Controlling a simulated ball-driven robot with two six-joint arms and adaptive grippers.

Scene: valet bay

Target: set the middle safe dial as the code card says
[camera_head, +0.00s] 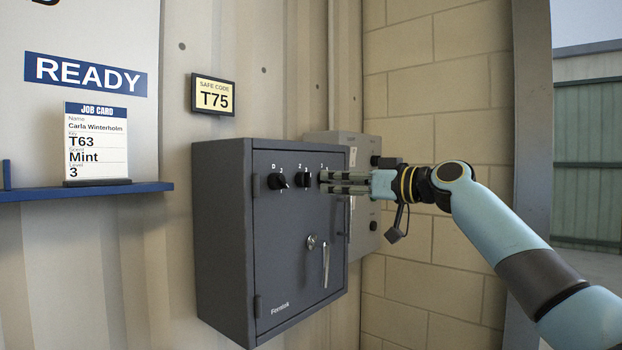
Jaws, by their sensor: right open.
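The code card (214,97) on the wall reads "SAFE CODE T75". The dark grey safe (290,245) hangs below it, with a row of black dials near the top of its door. The middle dial (303,180) shows in full, just left of my fingertips; its small marks are too fine to read surely. The left dial (278,181) is clear of me. My right gripper (331,181) comes in from the right, open, its fingertips in front of the right dial, which they mostly hide. I cannot tell whether they touch it. My left gripper is out of view.
A job card (97,142) stands on a blue shelf (90,191) at the left. A grey box (362,230) is on the wall behind my right gripper.

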